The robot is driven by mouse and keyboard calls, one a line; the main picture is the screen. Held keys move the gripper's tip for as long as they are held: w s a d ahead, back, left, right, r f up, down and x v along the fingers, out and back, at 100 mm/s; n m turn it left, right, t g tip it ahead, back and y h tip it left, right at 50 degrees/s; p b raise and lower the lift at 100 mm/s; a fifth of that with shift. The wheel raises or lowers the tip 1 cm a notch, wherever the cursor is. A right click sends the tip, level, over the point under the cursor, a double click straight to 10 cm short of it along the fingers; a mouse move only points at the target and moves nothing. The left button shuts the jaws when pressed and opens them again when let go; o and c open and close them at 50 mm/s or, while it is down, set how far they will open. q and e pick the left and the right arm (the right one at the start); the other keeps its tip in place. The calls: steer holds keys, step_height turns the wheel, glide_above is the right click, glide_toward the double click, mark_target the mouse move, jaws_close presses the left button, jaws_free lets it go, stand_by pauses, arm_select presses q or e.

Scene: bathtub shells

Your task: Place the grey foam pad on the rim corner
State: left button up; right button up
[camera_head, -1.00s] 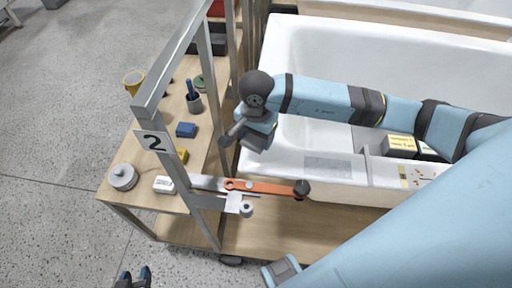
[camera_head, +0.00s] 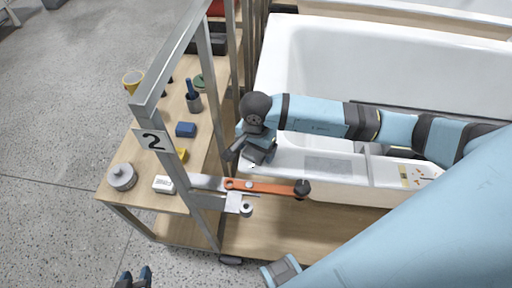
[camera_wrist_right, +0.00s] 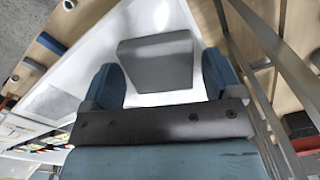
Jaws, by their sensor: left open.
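The grey foam pad (camera_wrist_right: 155,62) shows in the right wrist view. It lies flat-looking over a white surface of the bathtub (camera_wrist_right: 105,45), just beyond and between the fingers of my right gripper (camera_wrist_right: 161,70). That gripper looks open, with a white gap between the pad and its right finger. In the head view my right gripper (camera_head: 238,150) is at the near left corner of the bathtub (camera_head: 340,60), and the pad cannot be made out there. My left gripper (camera_head: 133,279) is open and empty over the floor at the bottom edge.
A metal frame post with a "2" sign (camera_head: 153,141) stands left of the corner. An orange clamp arm (camera_head: 265,187) runs along the tub's front.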

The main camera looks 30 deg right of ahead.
steer(key=shift+r, duration=0.1)
step_height(320, 180, up, 12)
steer(key=shift+r, duration=0.15)
stand_by(0.5)
steer(key=shift+s, duration=0.1)
stand_by(0.4)
